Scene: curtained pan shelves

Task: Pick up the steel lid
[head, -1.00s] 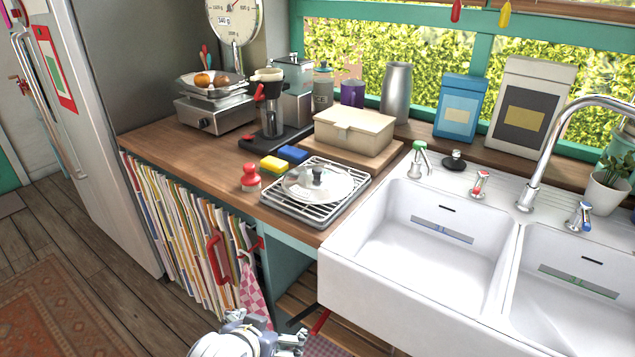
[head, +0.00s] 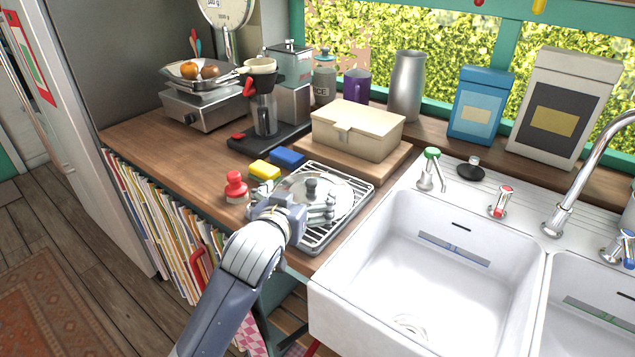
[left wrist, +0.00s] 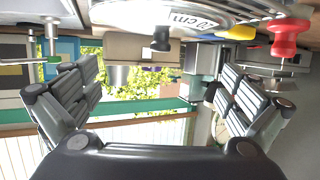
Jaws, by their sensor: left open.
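The steel lid (head: 336,190) is a shiny round lid with a black knob. It lies knob up on a wire rack (head: 350,223) on the wooden counter. My left gripper (head: 318,208) is at the near side of the lid and hides part of its near edge. In the left wrist view, which looks upside down, the gripper (left wrist: 158,95) has its fingers spread wide with nothing between them. The lid (left wrist: 130,14) and its knob show at the top there, beyond the fingers. My right gripper is not in view.
A red stamp-like object (head: 236,189), a yellow sponge (head: 264,170) and a blue sponge (head: 288,158) sit left of and behind the rack. A beige box (head: 357,128) on a board stands behind it. The white sink (head: 345,290) is at the right.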

